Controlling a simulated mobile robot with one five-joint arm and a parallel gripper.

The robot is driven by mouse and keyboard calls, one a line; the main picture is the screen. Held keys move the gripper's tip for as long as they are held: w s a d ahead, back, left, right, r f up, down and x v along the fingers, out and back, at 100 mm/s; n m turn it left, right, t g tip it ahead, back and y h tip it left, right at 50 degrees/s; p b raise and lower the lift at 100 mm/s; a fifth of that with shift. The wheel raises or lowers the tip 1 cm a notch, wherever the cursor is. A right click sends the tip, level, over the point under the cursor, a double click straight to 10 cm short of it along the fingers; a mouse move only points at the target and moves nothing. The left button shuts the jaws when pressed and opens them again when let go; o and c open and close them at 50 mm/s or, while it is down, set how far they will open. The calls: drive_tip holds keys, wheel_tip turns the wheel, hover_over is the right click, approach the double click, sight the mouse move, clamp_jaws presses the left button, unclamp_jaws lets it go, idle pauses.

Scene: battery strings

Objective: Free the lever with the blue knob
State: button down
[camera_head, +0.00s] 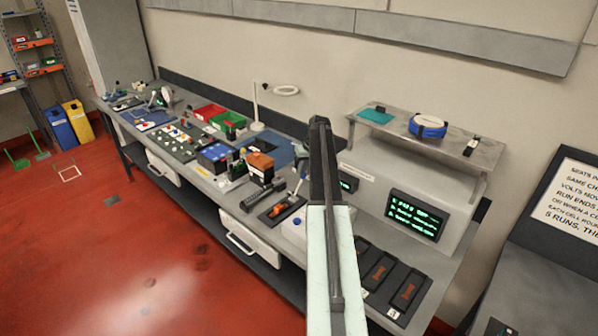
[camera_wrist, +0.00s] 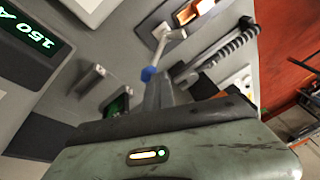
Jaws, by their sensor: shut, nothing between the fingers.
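The lever's blue knob (camera_wrist: 147,73) shows in the wrist view, at the end of a pale grey rod (camera_wrist: 158,52) that runs up to a white mount. The knob appears just beyond the dark fingers of my gripper (camera_wrist: 158,90); I cannot tell whether they touch. The fingers are together with nothing between them. In the head view my gripper (camera_head: 319,122) reaches out over the bench, and my arm hides part of the bench. A small blue spot (camera_head: 297,220) shows on a white box left of my arm; I cannot tell whether it is the knob.
A ribbed black part (camera_wrist: 225,50) lies close right of the lever. A grey console with a green-lit display (camera_head: 417,215) stands right of my arm. Black trays with orange-red parts (camera_head: 378,271) lie before it. The bench left is crowded with bins and devices. The red floor is open.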

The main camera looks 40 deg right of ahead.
drive_tip(key=shift+s+d, duration=0.15)
drive_tip(key=shift+d, duration=0.35)
drive_tip(key=shift+a+r, duration=0.1)
drive_tip(key=w+p+v, duration=0.1)
drive_tip(key=p+v, duration=1)
drive_tip(key=p, duration=0.1)
drive_tip(key=shift+w+r, duration=0.25)
drive_tip(key=shift+r, duration=0.3)
drive_tip(key=shift+a, duration=0.1)
